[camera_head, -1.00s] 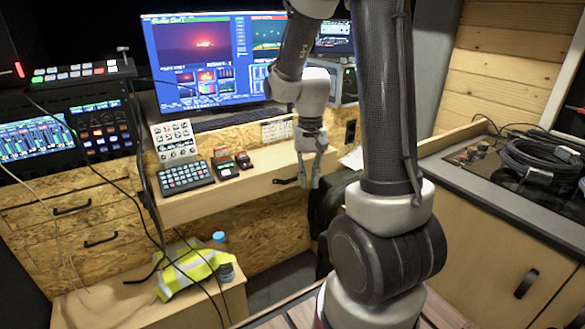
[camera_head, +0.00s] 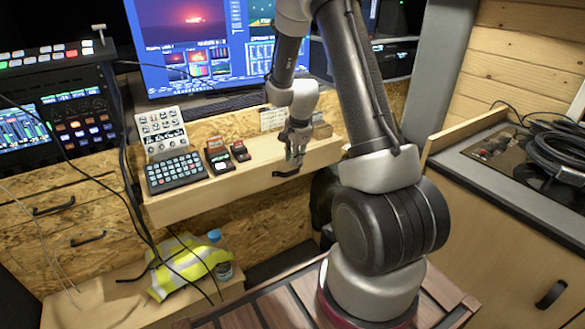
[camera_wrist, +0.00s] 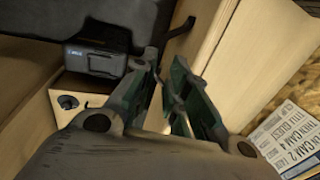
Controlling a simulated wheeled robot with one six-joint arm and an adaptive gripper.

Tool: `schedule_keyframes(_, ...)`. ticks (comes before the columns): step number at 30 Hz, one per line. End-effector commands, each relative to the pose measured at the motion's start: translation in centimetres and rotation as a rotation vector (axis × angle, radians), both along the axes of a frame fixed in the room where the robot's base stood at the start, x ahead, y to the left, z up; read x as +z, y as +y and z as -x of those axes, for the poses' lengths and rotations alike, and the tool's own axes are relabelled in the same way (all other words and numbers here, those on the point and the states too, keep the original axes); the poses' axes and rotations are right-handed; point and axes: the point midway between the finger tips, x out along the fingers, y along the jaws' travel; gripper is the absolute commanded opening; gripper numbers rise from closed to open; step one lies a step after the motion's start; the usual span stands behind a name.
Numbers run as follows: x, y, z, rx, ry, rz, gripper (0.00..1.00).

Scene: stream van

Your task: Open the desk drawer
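The desk drawer has a pale wooden front (camera_head: 235,190) under the desk top and looks closed. Its black handle (camera_head: 286,173) is on the right part of the front; a dark handle also shows near the top of the wrist view (camera_wrist: 182,27). My gripper (camera_head: 294,163) is at the desk's front edge, just above and beside the handle. In the wrist view my gripper (camera_wrist: 165,68) has its two fingers apart with nothing between them. The handle lies beyond the fingertips there. Whether a finger touches it I cannot tell.
A keypad (camera_head: 175,172) and small red-and-black devices (camera_head: 219,158) stand on the desk left of my gripper. A labelled card (camera_wrist: 290,140) lies close by in the wrist view. A yellow vest (camera_head: 183,265) and bottle (camera_head: 222,262) sit below left. A wooden cabinet (camera_head: 510,235) stands right.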

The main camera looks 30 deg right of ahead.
Motion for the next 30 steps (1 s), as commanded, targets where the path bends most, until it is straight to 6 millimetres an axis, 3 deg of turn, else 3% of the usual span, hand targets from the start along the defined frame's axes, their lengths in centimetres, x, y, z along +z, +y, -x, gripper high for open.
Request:
schedule_keyframes(6,-3.7,0.1,-0.7,0.001,0.003,-0.001,0.16)
schedule_keyframes(11,-5.2,0.1,-1.0,0.002,0.002,0.000,0.16)
schedule_keyframes(20,-5.5,0.0,-1.1,0.003,0.000,0.001,0.16)
schedule_keyframes(23,-5.5,0.0,-1.1,0.003,0.000,0.001,0.00)
schedule_keyframes(30,-5.5,0.0,-1.1,0.003,0.001,0.001,0.00)
